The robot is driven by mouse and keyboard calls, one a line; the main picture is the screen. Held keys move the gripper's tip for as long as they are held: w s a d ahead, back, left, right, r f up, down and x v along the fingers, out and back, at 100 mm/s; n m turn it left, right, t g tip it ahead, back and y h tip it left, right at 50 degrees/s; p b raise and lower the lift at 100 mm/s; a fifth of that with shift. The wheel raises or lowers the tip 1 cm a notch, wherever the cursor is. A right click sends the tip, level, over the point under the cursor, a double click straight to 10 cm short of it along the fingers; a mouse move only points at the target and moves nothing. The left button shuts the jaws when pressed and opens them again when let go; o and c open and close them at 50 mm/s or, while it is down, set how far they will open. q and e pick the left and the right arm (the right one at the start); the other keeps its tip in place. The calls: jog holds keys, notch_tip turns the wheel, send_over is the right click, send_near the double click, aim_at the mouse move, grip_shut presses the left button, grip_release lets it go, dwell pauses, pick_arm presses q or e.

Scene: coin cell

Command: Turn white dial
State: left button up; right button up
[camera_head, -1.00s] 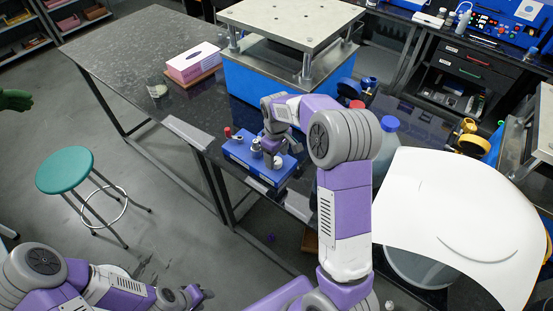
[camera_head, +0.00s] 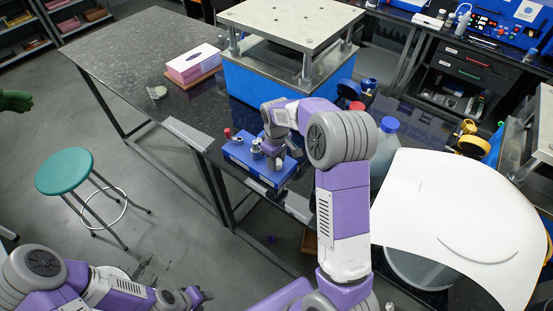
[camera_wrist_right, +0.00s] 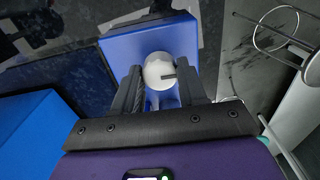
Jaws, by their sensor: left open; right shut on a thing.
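The white dial (camera_wrist_right: 160,72) is a round knob with a dark mark, on top of a blue box (camera_wrist_right: 180,28). In the right wrist view the two fingers of my right gripper (camera_wrist_right: 160,85) are on either side of the dial and shut on it. In the head view the blue box (camera_head: 238,155) sits near the edge of the dark table, and my right gripper (camera_head: 274,163) reaches down onto its right part, hiding the dial there. My left gripper (camera_head: 203,296) is open, low at the left, far from the box.
A red knob (camera_head: 228,133) and small metal parts stand on the box. Behind is a large blue press (camera_head: 240,79) with a metal top. A pink and white box (camera_head: 194,64) lies on the table. A blue-capped container (camera_head: 389,125) stands right of my arm. A green stool (camera_head: 64,172) stands on the floor.

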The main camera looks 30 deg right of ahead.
jog(key=shift+m, duration=0.3)
jog(key=m+p, duration=0.1)
jog(key=m, duration=0.4)
jog(key=shift+m, duration=0.3)
jog(key=m+p, duration=0.1)
jog(key=m, duration=0.4)
jog(key=shift+m, duration=0.3)
jog(key=o, duration=1.1)
jog(key=shift+c, duration=0.2)
notch_tip(320, 180, up, 8)
jog(key=shift+f+p, duration=0.2)
jog(key=shift+p, duration=0.4)
